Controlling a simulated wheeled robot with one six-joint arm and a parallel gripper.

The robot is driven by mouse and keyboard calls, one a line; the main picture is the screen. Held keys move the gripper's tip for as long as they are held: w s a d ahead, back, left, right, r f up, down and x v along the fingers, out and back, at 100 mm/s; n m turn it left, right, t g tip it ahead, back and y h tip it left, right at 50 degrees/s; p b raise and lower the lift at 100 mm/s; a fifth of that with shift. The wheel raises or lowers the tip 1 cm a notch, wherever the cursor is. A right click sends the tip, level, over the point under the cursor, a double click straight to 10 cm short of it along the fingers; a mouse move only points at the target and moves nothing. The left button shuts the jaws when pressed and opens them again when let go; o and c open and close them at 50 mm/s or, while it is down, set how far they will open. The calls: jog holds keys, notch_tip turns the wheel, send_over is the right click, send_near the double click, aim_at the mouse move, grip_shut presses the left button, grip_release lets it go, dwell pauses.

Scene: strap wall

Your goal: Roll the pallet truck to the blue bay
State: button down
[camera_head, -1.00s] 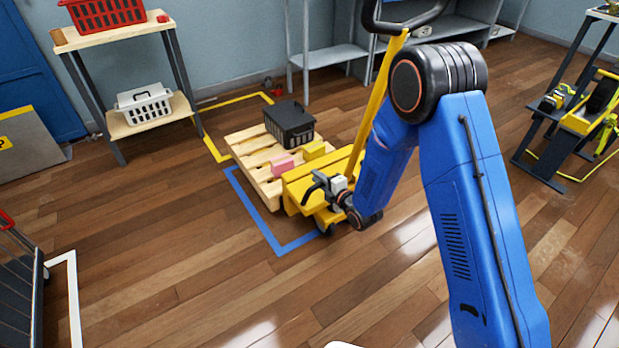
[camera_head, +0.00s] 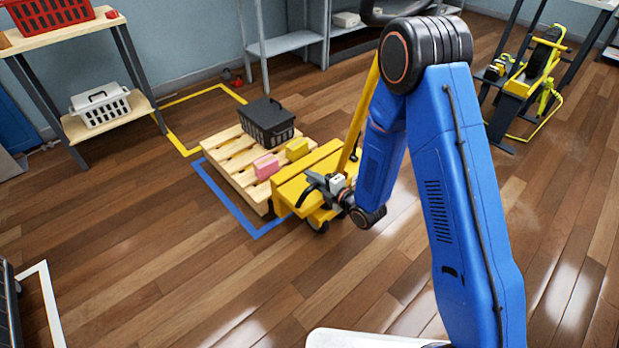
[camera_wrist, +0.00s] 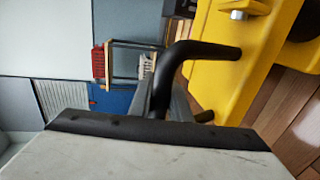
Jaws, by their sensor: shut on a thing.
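The yellow pallet truck (camera_head: 306,180) stands at the right end of the blue tape, with its upright yellow bar (camera_head: 359,115) leaning right. It bears a wooden pallet (camera_head: 226,167) with a black crate, a pink block and a yellow block on it. The blue bay's tape (camera_head: 222,205) shows along the pallet's left and front; the pallet lies mostly inside it. My gripper (camera_head: 322,187) is shut on the truck's black handle at its near side. In the wrist view, the bent black handle (camera_wrist: 203,50) runs into the jaws beside the yellow body; the fingertips are partly hidden.
Yellow floor tape (camera_head: 180,145) borders the bay behind. A wooden shelf unit (camera_head: 70,40) with red and white baskets stands at left, and grey shelving (camera_head: 285,45) at the back. A black and yellow machine (camera_head: 520,85) stands at right.

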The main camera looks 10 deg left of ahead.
jog(key=shift+s+d+f, duration=0.15)
jog(key=shift+s+d, duration=0.05)
jog(key=c, duration=1.6)
grip_release()
jog(key=shift+c, duration=0.2)
jog(key=v, duration=0.7)
jog(key=shift+d, duration=0.2)
jog(key=shift+s, duration=0.1)
jog(key=shift+r, duration=0.2)
